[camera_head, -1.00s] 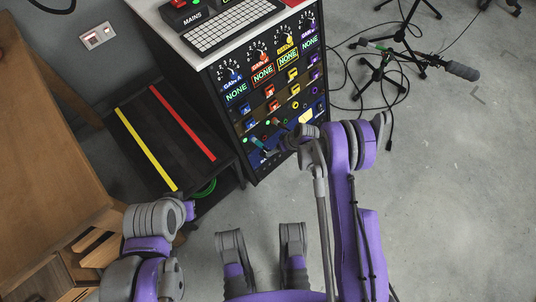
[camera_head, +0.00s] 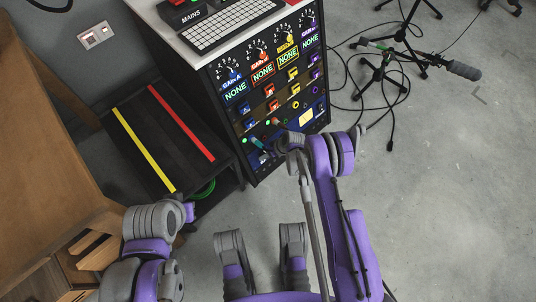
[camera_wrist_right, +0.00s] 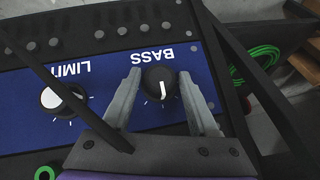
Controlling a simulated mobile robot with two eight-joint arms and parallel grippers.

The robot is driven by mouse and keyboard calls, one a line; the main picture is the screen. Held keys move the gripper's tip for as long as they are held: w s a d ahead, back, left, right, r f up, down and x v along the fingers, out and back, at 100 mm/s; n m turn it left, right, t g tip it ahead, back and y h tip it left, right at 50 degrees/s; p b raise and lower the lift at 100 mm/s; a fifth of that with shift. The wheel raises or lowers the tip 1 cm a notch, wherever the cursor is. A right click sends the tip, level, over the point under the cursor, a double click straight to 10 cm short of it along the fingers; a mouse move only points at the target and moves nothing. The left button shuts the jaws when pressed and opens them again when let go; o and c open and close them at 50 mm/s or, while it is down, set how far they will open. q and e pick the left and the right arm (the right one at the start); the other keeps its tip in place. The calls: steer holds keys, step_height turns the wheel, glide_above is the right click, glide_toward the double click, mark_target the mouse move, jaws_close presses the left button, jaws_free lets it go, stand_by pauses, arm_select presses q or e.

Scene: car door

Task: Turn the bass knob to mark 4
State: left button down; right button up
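The bass knob (camera_wrist_right: 160,82) is a round black knob with a white pointer line, on a blue panel strip under the word BASS in the right wrist view. Small white tick marks surround it; the line points down in that picture. No mark numbers are readable. My right gripper (camera_wrist_right: 160,75) is open, with one finger on each side of the knob and narrow gaps seeming to remain. In the head view my right arm reaches the lower front of the rack (camera_head: 270,95); the knob cannot be made out there. My left gripper does not show, only its arm at lower left.
A white-capped LIMIT knob (camera_wrist_right: 62,98) sits beside the bass knob. A green coiled cable (camera_wrist_right: 255,68) lies beyond the panel's edge. A dark low shelf (camera_head: 140,150) with yellow and red strips stands left of the rack.

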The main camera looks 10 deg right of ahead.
jaws_close()
steer(key=shift+w+d+m+g+y, duration=0.15)
steer(key=shift+m+g+y, duration=0.35)
steer(key=shift+m+y, duration=0.45)
steer(key=shift+d+f+m+g+y, duration=0.1)
steer(key=shift+m+g+y, duration=0.2)
steer(key=shift+m+y, duration=0.9)
steer(key=shift+y, duration=0.35)
steer(key=shift+o, duration=1.8)
jaws_free()
